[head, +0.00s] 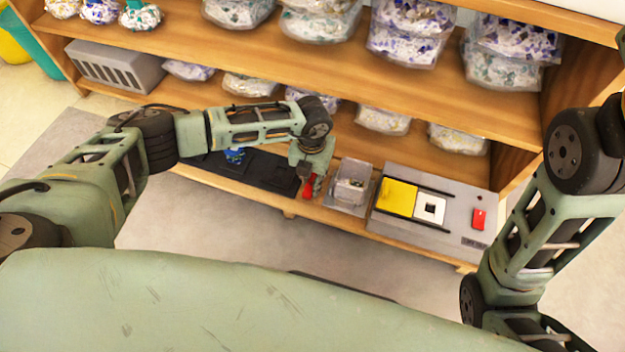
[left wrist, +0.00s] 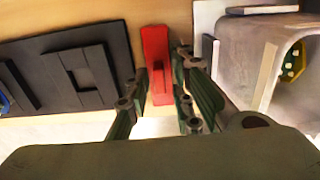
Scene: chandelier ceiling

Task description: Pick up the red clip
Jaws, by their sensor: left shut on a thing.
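The red clip (head: 308,187) sits on the lowest wooden shelf, between a black tray and a clear container. In the left wrist view the red clip (left wrist: 157,62) stands out long and narrow between the fingers of my left gripper (left wrist: 160,95). In the head view my left gripper (head: 312,182) is at the clip and partly covers it. The fingers are shut on the clip. My right arm shows at the right, but its gripper is out of view.
The black tray (head: 265,172) lies left of the clip. The clear container (head: 352,183) stands close on the right, beside a grey panel (head: 455,205) with a yellow square (head: 398,198). Bagged items (head: 383,120) fill the shelf above. A grey vented box (head: 115,66) is at the left.

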